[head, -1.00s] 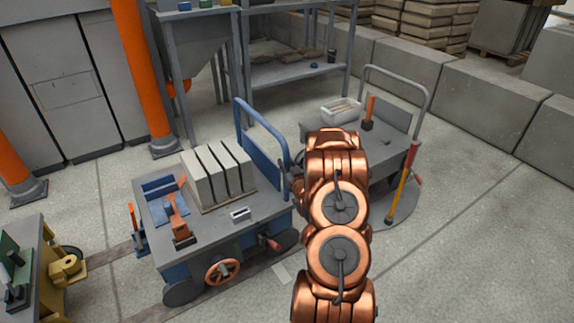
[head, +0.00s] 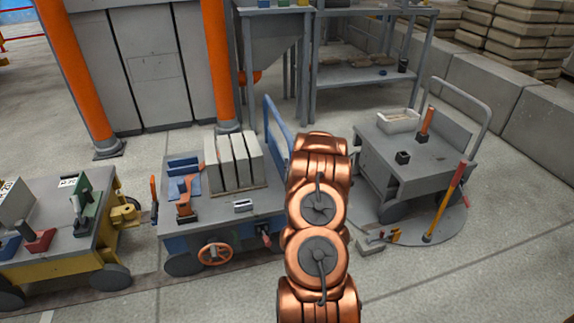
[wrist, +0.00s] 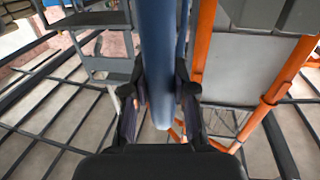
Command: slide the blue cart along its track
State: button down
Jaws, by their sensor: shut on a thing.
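The blue cart (head: 225,218) stands on a dark track strip (head: 148,284) in the floor. It has a grey top with pale upright slabs, an orange-handled tool, an orange handwheel and a blue push handle (head: 272,118) at its right end. My copper arm stands in front of the cart's right end and hides my gripper in the head view. In the wrist view my gripper (wrist: 160,92) has its dark fingers on both sides of a blue bar, the cart's handle (wrist: 158,45), and is shut on it.
A yellow cart (head: 75,258) stands to the left, a narrow gap from the blue cart. A grey trolley (head: 405,160) stands right of my arm, with a yellow-and-red tool (head: 445,205) beside it. Orange posts (head: 218,75) and a rack stand behind. Open floor lies at the front right.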

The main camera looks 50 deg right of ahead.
jog(key=shift+w+a, duration=0.15)
jog(key=shift+a, duration=0.1)
jog(key=c, duration=0.9)
grip_release()
jog(key=v, duration=0.7)
jog(key=shift+s+a, duration=0.15)
jog(key=shift+s, duration=0.1)
